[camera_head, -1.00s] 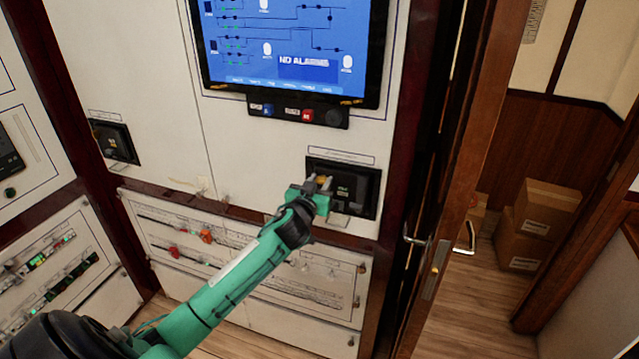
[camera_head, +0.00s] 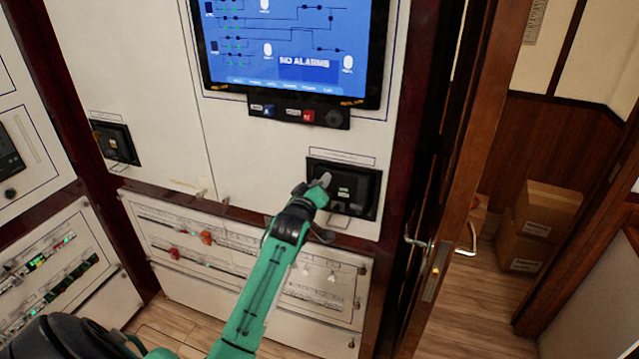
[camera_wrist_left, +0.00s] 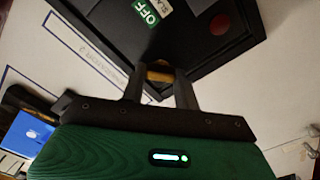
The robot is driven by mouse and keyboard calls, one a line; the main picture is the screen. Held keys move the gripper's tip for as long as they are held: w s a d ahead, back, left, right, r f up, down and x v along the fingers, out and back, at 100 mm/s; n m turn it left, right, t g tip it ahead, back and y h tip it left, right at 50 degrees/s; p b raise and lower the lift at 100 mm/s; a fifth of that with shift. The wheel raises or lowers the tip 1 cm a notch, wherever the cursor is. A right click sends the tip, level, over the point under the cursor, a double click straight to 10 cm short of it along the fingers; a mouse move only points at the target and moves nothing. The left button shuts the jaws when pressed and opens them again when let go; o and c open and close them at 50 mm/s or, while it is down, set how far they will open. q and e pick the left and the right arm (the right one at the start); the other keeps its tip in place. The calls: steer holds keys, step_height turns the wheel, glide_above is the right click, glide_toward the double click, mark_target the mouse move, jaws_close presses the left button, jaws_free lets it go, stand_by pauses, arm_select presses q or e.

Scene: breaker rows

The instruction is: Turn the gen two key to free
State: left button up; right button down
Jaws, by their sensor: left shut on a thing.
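The black breaker unit (camera_head: 362,200) is set in the pale panel below the screen, with a label strip above it. My left gripper (camera_head: 324,181) is at its left part, with the wrist rolled. In the left wrist view the breaker (camera_wrist_left: 195,20) looks tilted, with a green OFF flag (camera_wrist_left: 146,10) and a dark red round button (camera_wrist_left: 220,22). There, my left gripper (camera_wrist_left: 160,82) is shut on a small brass-coloured key (camera_wrist_left: 160,75) at the breaker's edge. The gripper hides the key in the head view. My right gripper is not in view.
A blue screen (camera_head: 285,45) reading NO ALARMS is above, with a button strip (camera_head: 300,112) under it. A similar black breaker (camera_head: 115,143) is at left. A lower panel (camera_head: 325,283) has small knobs. An open wooden door (camera_head: 465,130) stands at right, with boxes (camera_head: 545,210) beyond.

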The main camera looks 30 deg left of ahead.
arm_select(q)
steer(key=shift+f+n+p, duration=0.15)
steer(key=shift+n+p, duration=1.7)
steer(key=shift+n, duration=3.05)
steer(key=o, duration=1)
steer(key=shift+a, duration=0.1)
steer(key=shift+s, duration=0.15)
